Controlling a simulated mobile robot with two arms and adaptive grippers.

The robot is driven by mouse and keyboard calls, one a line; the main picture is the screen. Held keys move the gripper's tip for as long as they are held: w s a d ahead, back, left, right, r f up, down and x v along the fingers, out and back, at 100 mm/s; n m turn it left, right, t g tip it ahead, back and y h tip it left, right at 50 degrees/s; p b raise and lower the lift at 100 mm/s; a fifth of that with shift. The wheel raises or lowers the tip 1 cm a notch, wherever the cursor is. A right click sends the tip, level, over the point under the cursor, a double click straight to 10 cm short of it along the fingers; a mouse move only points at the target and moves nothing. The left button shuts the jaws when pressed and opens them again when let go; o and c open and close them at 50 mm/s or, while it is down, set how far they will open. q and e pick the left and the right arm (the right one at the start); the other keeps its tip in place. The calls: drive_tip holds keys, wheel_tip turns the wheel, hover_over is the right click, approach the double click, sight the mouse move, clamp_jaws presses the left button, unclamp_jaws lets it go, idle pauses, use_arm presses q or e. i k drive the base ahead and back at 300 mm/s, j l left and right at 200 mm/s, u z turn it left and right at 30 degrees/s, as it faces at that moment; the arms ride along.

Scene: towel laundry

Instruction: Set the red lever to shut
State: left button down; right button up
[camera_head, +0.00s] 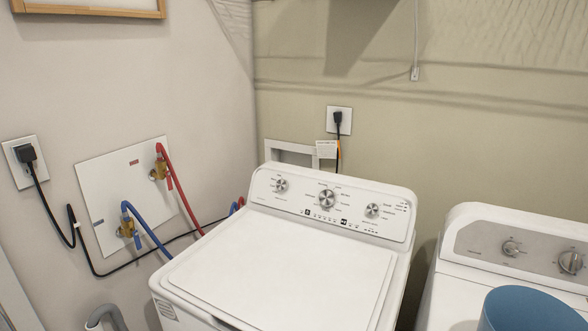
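A small red lever (170,184) sits on the upper brass valve (157,172), on a white wall plate (108,215) on the left wall. It appears to hang down, alongside the start of the red hose (184,200). The lever is small in view, so its exact angle is hard to tell. A lower brass valve (126,229) has a blue lever (137,240) and a blue hose (150,235). Neither of my grippers shows in the head view.
A white washer (280,270) with a closed lid stands right of the valves, its hoses running behind it. A second white machine (455,290) stands at right with a blue container (530,308) on it. A black cord (73,235) hangs from the left outlet (24,160).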

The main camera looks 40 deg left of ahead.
sight(169, 180)
drive_tip(key=u, duration=1.25)
drive_tip(key=i+j, duration=0.1)
drive_tip(key=j, duration=0.25)
drive_tip(key=i+j+u, duration=0.15)
drive_tip(key=j, duration=0.55)
drive_tip(key=i+j+u, duration=0.1)
drive_tip(key=j, duration=0.25)
drive_tip(key=i+j+u, duration=0.1)
drive_tip(key=j, duration=0.25)
drive_tip(key=i, duration=0.1)
